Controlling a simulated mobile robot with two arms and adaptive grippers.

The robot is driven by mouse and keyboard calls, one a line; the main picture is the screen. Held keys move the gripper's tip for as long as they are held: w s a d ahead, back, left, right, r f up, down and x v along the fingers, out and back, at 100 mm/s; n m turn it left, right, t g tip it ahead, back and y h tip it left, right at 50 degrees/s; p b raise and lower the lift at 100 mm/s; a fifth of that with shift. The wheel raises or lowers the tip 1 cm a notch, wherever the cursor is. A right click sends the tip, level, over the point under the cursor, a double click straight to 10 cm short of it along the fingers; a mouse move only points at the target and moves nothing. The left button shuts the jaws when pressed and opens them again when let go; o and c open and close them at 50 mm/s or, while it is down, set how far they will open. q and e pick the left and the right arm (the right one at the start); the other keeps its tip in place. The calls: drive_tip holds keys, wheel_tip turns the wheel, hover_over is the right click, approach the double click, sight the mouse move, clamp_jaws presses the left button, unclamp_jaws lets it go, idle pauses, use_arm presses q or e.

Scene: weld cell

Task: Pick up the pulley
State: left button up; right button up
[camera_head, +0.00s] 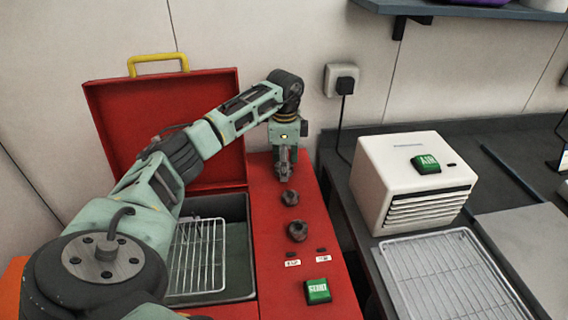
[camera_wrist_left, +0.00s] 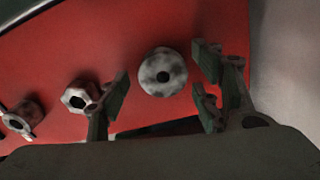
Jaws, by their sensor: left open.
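The pulley, as I take it, is a grey mottled disc with a dark centre hole (camera_wrist_left: 163,72), seen in the left wrist view on a red surface. My left gripper (camera_wrist_left: 158,94) is open, with one finger on each side of the disc in that view. I cannot tell whether a finger touches it. In the head view my left gripper (camera_head: 285,174) points down over the far end of the red panel (camera_head: 270,215), and the disc does not show clearly there. My right gripper is not in view.
A hex-holed part (camera_wrist_left: 80,97) lies close to the left finger. Two dark round parts, a smaller (camera_head: 290,197) and a larger (camera_head: 297,231), stand nearer on the panel, before a green box (camera_head: 317,291). A white louvred unit (camera_head: 415,175) and wire rack (camera_head: 455,280) are right.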

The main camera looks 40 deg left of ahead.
sight(289, 167)
use_arm(q)
drive_tip(key=shift+c, duration=0.3)
clamp_jaws()
drive_tip(key=shift+r, duration=0.1)
drive_tip(key=shift+w+r, duration=0.1)
drive_tip(key=shift+r, duration=0.3)
drive_tip(key=r, duration=0.2)
drive_tip(key=d+r+b, duration=0.1)
drive_tip(key=shift+w+r, duration=0.35)
drive_tip(key=w+d+r+b, duration=0.1)
drive_tip(key=w+d+r, duration=0.5)
drive_tip(key=w+d, duration=0.1)
drive_tip(key=shift+d+r, duration=0.2)
drive_tip(key=shift+d, duration=0.15)
